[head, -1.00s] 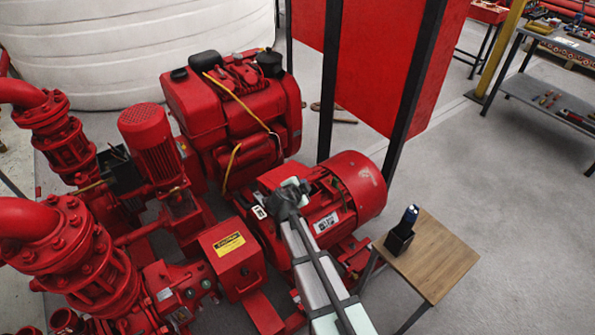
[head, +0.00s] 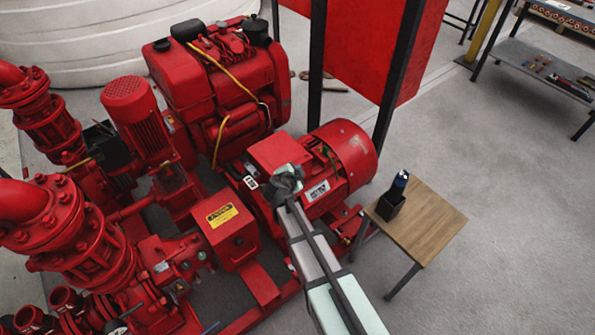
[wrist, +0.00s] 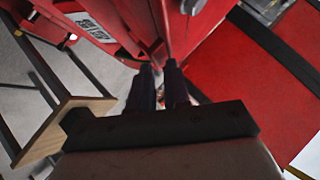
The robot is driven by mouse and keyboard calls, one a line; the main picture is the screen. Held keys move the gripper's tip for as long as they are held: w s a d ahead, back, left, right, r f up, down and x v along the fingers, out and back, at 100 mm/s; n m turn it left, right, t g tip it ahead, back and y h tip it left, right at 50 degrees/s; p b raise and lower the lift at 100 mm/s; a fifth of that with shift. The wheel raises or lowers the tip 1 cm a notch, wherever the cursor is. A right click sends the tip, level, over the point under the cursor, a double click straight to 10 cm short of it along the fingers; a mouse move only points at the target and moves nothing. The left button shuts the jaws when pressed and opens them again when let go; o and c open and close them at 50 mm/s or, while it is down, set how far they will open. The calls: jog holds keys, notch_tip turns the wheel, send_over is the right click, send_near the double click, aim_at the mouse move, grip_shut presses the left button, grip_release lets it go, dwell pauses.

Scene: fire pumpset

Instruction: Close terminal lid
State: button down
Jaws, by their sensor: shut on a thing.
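The red terminal lid (head: 275,151) is on top of the red electric motor (head: 343,160), beside the motor's rounded end. My gripper (head: 286,178) is at the lid's near edge in the head view. In the wrist view, my gripper (wrist: 158,72) has its two dark fingers close together on a thin red edge that looks like the lid's. The gripper's body hides part of the terminal box below, and I cannot tell how far the lid stands from the box.
A red engine (head: 215,80) with a yellow cable stands behind the motor. A small wooden table (head: 437,225) with a black holder (head: 390,207) stands at the right. Open floor lies beyond it.

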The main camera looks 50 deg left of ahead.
jog(key=shift+a, duration=0.35)
jog(key=c, duration=1.3)
grip_release()
jog(key=shift+o, duration=0.3)
jog(key=shift+d, duration=0.1)
jog(key=shift+s+d, duration=0.1)
jog(key=v, duration=1.3)
jog(key=shift+s+d+r, duration=0.15)
jog(key=shift+s+r, duration=0.05)
